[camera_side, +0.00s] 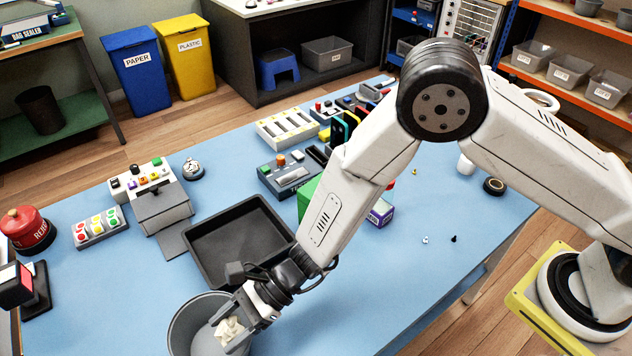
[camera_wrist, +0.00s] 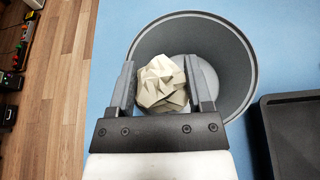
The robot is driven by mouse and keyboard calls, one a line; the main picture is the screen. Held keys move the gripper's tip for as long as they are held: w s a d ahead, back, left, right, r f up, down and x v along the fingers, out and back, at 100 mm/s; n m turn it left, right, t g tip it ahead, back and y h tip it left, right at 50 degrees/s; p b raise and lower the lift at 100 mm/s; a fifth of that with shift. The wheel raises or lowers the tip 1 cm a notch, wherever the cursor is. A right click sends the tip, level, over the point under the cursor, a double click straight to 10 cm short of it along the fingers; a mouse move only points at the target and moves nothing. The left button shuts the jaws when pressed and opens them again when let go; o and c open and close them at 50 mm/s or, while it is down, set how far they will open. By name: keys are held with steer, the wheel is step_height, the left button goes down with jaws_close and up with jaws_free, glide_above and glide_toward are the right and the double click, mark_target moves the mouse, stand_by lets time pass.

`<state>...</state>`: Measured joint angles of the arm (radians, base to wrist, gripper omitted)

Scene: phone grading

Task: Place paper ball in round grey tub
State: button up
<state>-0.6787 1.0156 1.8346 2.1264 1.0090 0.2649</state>
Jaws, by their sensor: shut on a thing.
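The paper ball (camera_wrist: 161,83) is cream-coloured and crumpled. My gripper (camera_wrist: 163,88) is shut on it, with one finger on each side. The round grey tub (camera_wrist: 236,62) lies beneath the ball in the wrist view, and the ball overlaps its opening. In the side view the tub (camera_side: 183,325) stands at the table's near edge, and my gripper (camera_side: 236,329) holds the paper ball (camera_side: 229,331) over or at its mouth. I cannot tell whether the ball is below the rim. The part of the tub behind my gripper is hidden.
A black tray (camera_side: 215,243) lies just behind the tub. The blue table (camera_side: 420,280) is mostly clear to the right.

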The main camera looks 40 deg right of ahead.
steer(key=shift+f, duration=0.1)
steer(key=o, duration=1.2)
steer(key=shift+r, duration=0.5)
steer(key=shift+d+r, duration=0.2)
steer(key=v, duration=1.1)
steer(key=shift+d+r, duration=0.15)
steer(key=shift+d, duration=0.1)
